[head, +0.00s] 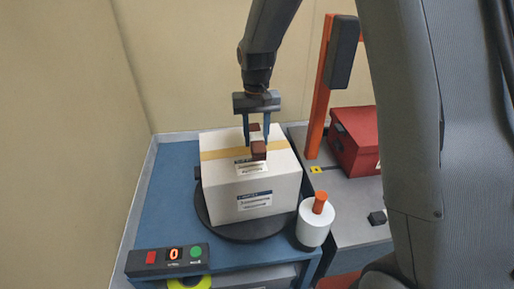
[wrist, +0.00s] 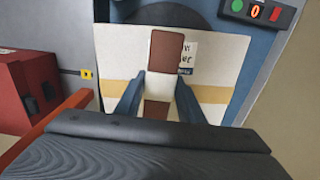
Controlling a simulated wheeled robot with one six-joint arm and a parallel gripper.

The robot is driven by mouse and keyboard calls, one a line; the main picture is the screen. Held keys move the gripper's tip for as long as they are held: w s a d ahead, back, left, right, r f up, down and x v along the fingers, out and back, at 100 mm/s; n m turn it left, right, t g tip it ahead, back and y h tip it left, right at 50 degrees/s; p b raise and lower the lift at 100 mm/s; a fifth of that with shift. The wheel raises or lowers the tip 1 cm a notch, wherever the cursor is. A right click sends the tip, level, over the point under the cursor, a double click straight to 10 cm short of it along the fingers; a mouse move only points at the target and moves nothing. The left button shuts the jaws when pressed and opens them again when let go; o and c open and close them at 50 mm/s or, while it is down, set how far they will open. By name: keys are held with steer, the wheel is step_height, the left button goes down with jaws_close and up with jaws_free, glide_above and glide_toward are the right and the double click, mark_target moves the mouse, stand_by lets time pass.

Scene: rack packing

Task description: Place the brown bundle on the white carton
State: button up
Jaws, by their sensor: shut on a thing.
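The white carton (head: 222,190) stands upright on a dark round plate, with a tan tape strip across its top and printed labels. The brown bundle (head: 258,150) has brown ends and a pale middle band, and is over the carton's top. My gripper (head: 256,140) points down and is shut on the bundle, one finger on each side of its pale middle. In the wrist view the bundle (wrist: 166,54) lies across the carton's top (wrist: 115,58) between my fingers (wrist: 160,76). I cannot tell whether its underside touches the carton.
The dark round plate (head: 248,232) sits on a blue bench (head: 172,193) with a button panel (head: 168,259) at the front. A white cylinder with an orange top (head: 314,226) stands right of the carton. A red box (head: 354,140) and an orange post (head: 319,95) are farther right.

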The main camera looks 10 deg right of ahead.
mark_target(257, 136)
steer(key=shift+d+f+p, duration=0.1)
steer(key=shift+f+p, duration=0.6)
steer(key=shift+f, duration=2.35)
steer(key=shift+f, duration=0.1)
steer(key=o, duration=1.2)
step_height(257, 136, up, 11)
steer(key=b, duration=0.3)
steer(key=shift+f, duration=0.15)
steer(key=shift+r, duration=0.65)
steer(key=s+d+f, duration=0.1)
steer(key=s+d, duration=0.2)
steer(key=s, duration=0.3)
steer(key=s+d+f, duration=0.2)
steer(key=s+d, duration=0.1)
steer(key=s, duration=0.4)
steer(key=s+d+f+t, duration=0.1)
steer(key=s+d, duration=0.3)
steer(key=s, duration=0.3)
steer(key=shift+f, duration=0.3)
